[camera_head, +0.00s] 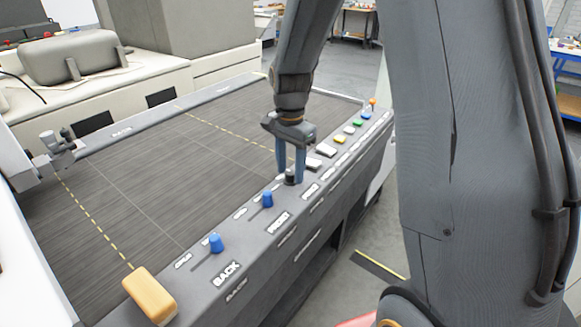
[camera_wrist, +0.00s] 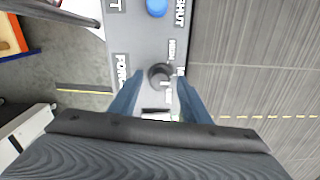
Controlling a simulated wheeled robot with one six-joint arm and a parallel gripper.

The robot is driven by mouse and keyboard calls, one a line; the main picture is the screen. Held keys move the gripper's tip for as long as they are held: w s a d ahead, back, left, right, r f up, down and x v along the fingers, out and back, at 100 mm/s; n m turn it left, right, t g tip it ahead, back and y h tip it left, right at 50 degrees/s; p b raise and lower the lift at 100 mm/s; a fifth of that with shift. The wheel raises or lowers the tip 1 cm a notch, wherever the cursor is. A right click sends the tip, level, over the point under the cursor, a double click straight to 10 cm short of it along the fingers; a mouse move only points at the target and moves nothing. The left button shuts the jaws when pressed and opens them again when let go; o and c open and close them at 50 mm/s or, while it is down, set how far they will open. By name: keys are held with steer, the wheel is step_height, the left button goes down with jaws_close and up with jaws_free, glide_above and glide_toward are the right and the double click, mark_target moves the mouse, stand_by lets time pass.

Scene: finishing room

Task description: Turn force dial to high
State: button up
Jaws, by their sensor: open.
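The force dial is a black round knob (camera_wrist: 160,75) on the grey control panel (camera_wrist: 128,40). In the wrist view a label starting "FORC" lies beside it, and small labels sit on its other side. My gripper (camera_wrist: 155,85) is open, with its two blue fingers on either side of the knob. In the head view my gripper (camera_head: 291,172) points down at the panel, and the dark knob (camera_head: 291,179) shows between its fingertips. I cannot tell whether the fingers touch the knob. The dial's pointer setting is not readable.
Blue slider knobs (camera_head: 216,243) stand nearer on the panel. White, yellow, green and blue buttons (camera_head: 340,138) and an orange knob (camera_head: 373,101) lie farther along. A yellow-orange block (camera_head: 150,294) sits at the near corner. The dark bed (camera_head: 130,185) is mostly clear.

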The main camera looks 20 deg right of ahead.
steer(key=c, duration=1)
steer(key=shift+c, duration=0.2)
steer(key=n+p, duration=0.1)
steer(key=n, duration=0.4)
steer(key=shift+n+p, duration=0.3)
steer(key=n+p, duration=0.1)
steer(key=n, duration=0.5)
steer(key=o, duration=1)
